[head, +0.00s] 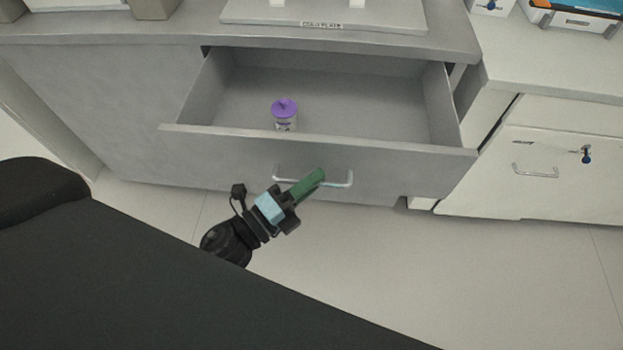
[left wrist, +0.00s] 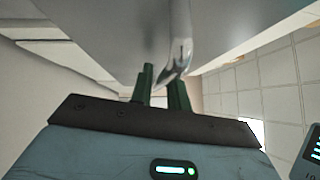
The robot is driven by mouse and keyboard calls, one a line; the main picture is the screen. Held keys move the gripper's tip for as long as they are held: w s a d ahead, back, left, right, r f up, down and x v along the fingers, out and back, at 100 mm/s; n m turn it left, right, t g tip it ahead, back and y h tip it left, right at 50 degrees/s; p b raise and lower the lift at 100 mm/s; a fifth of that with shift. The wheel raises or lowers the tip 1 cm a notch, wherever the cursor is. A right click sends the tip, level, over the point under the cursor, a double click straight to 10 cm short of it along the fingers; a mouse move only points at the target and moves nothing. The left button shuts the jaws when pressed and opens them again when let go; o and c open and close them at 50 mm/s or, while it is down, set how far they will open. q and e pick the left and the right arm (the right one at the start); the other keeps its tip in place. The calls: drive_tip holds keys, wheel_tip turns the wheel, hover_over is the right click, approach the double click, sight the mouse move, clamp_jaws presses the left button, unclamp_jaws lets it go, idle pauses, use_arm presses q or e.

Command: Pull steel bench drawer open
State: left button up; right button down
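The grey steel bench drawer (head: 235,151) stands well open in the head view, its box pulled out below the bench top. Its bar handle (head: 338,183) is on the front panel; the metal bar also shows in the left wrist view (left wrist: 182,50). My left gripper (head: 314,176) reaches the handle from below left. Its green fingers (left wrist: 162,88) are close together, with the bar between them; the exact contact is partly hidden. A small jar with a purple lid (head: 285,113) stands upright inside the drawer. My right gripper is not in view.
The grey bench top (head: 190,25) carries a labelled plate (head: 330,15). A white cabinet (head: 560,135) with a handle and a key lock stands at the right. The pale floor (head: 480,260) in front is clear.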

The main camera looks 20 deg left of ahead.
use_arm(q)
drive_tip(key=shift+o, duration=1.3)
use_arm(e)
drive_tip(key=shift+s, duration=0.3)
use_arm(q)
drive_tip(key=b+v, duration=0.1)
drive_tip(key=v, duration=0.7)
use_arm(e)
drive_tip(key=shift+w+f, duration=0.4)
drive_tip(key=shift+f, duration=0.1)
use_arm(q)
drive_tip(key=shift+d, duration=0.1)
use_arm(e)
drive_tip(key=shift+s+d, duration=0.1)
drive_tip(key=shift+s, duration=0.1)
